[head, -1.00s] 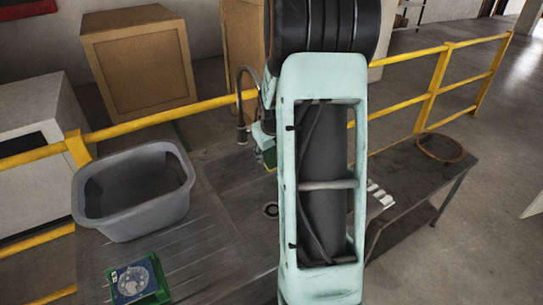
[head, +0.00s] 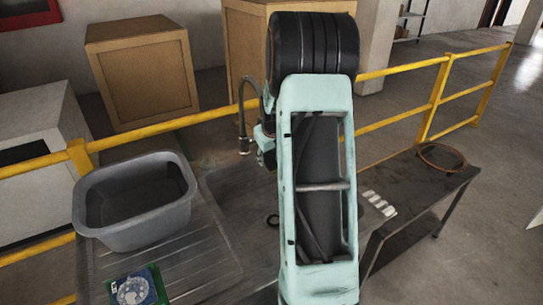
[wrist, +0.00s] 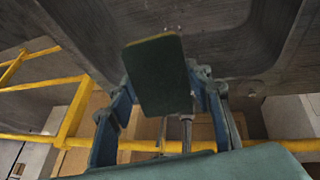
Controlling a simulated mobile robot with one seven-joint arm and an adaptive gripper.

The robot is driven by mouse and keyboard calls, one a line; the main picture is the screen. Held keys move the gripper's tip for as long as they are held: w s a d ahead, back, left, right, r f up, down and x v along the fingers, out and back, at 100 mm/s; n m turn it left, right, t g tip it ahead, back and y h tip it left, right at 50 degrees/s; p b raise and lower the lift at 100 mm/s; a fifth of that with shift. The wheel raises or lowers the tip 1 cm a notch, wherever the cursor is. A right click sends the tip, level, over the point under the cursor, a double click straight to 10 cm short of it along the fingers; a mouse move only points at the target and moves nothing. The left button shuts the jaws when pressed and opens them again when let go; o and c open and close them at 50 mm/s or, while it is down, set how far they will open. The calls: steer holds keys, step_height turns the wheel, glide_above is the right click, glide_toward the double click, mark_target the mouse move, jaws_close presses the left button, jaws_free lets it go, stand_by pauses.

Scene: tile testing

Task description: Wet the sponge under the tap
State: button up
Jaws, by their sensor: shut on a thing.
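The sponge (wrist: 155,75) is a dark green block with a thin yellow edge. My gripper (wrist: 160,88) is shut on it, one finger at each side, in the wrist view. In the head view my arm covers the sponge, and only a little of the gripper shows left of the arm. The tap (head: 243,120) is a dark curved spout behind the sink (head: 231,190), just left of my gripper. In the wrist view a grey metal upright, perhaps the tap, shows behind the sponge. I see no water. The sponge's exact place under the spout cannot be told.
A grey tub (head: 133,215) stands on the drainboard at left, with a green packet (head: 138,288) in front. Small white pieces (head: 378,203) lie right of my arm. A side table (head: 415,190) carries a brown ring (head: 441,156). A yellow railing (head: 440,95) runs behind.

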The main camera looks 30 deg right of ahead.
steer(key=shift+s+a+b, duration=0.4)
steer(key=shift+s+a, duration=0.25)
steer(key=shift+s, duration=0.5)
steer(key=shift+s+a+b, duration=0.35)
steer(key=shift+s+a, duration=0.35)
steer(key=shift+s, duration=0.5)
steer(key=shift+s+a+b, duration=0.4)
steer(key=shift+s+a, duration=0.25)
steer(key=shift+s, duration=0.5)
steer(key=s+r, duration=0.1)
steer(key=s+a+r+p, duration=0.1)
steer(key=s, duration=0.1)
steer(key=s+a+r+p, duration=0.1)
steer(key=r, duration=0.1)
steer(key=shift+s+a, duration=0.15)
steer(key=shift+a, duration=0.1)
steer(key=shift+a, duration=0.1)
